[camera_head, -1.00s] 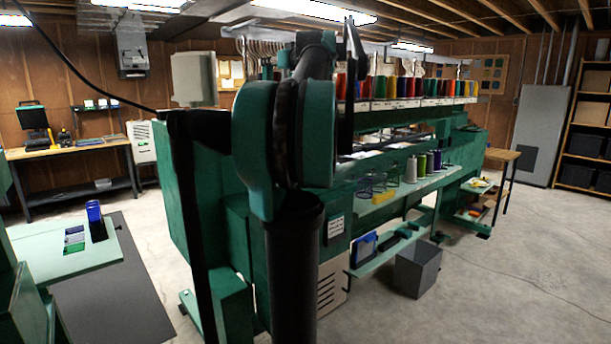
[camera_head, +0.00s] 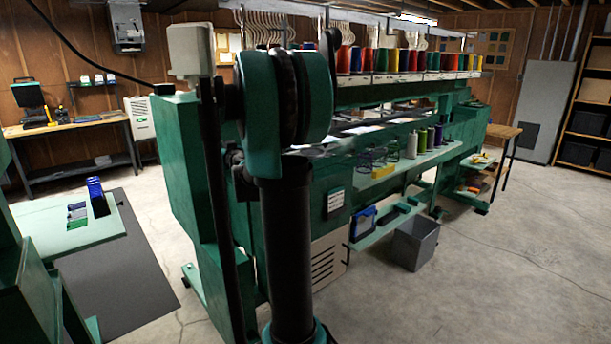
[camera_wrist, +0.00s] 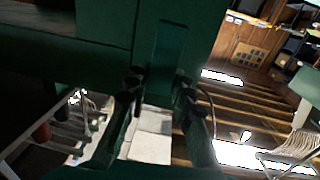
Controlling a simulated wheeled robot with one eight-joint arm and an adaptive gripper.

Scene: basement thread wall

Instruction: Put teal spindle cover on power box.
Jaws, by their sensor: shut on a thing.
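In the wrist view my gripper (camera_wrist: 158,88) has its two dark fingers close on either side of a dark teal piece (camera_wrist: 170,52), which I take to be the spindle cover. Its outline merges with large green surfaces around it. The gripper is shut on it. In the head view my arm stands in front of the green machine, and it hides the gripper and the cover. A pale box (camera_head: 190,50) stands on top of the machine's left end. A grey box (camera_head: 127,27) hangs on the back wall. Which one is the power box I cannot tell for sure.
The long green embroidery machine (camera_head: 190,150) fills the middle, with thread cones along its top. A pale green table (camera_head: 60,222) with a blue item is at left. A workbench (camera_head: 65,125) stands at the back left. A grey bin (camera_head: 415,243) is on the floor; floor at right is clear.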

